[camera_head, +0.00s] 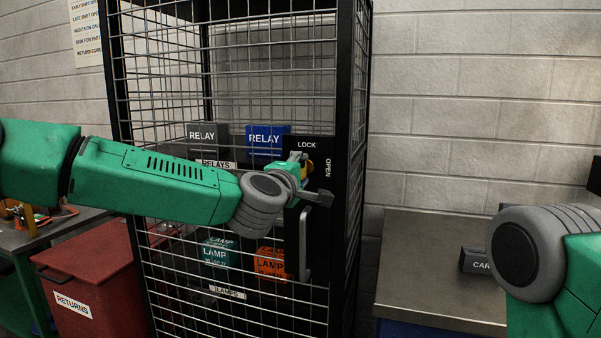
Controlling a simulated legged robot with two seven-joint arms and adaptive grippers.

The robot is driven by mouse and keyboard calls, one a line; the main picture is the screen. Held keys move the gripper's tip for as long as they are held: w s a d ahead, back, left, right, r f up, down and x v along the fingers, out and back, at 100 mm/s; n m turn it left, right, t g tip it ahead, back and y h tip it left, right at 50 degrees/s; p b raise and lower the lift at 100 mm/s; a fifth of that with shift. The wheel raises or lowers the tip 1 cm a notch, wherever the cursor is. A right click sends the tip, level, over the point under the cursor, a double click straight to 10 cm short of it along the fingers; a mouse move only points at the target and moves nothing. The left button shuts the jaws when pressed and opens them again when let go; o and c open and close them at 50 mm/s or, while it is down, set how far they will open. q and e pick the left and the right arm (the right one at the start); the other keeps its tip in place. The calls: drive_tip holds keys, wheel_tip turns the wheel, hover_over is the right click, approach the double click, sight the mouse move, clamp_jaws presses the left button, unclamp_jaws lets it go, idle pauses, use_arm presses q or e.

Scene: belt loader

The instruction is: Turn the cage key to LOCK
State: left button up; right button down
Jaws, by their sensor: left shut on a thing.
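The wire cage (225,60) stands in the middle with a black lock plate (318,210) on its front right. The plate reads LOCK above the key spot and OPEN, turned sideways, to its right. My left gripper (306,174) is at the plate just below LOCK, shut on the key. Only a small yellowish part, likely the key or its lock (310,167), shows behind the fingers, so the key's angle cannot be told. A grey handle (304,245) hangs below. My right arm shows at the right edge; its gripper is out of view.
Inside the cage are relay boxes (267,139) on the upper shelf and lamp boxes (271,263) on the lower one. A red RETURNS bin (85,275) stands left. A metal bench (425,260) with a dark labelled block (476,260) stands right.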

use_arm(q)
drive_tip(key=shift+a, duration=0.15)
drive_tip(key=o, duration=1.1)
drive_tip(key=shift+w, duration=0.15)
drive_tip(key=shift+o, duration=0.2)
drive_tip(key=shift+w+f, duration=0.1)
drive_tip(key=shift+f, duration=0.05)
drive_tip(key=shift+s, duration=0.5)
drive_tip(key=v, duration=1.1)
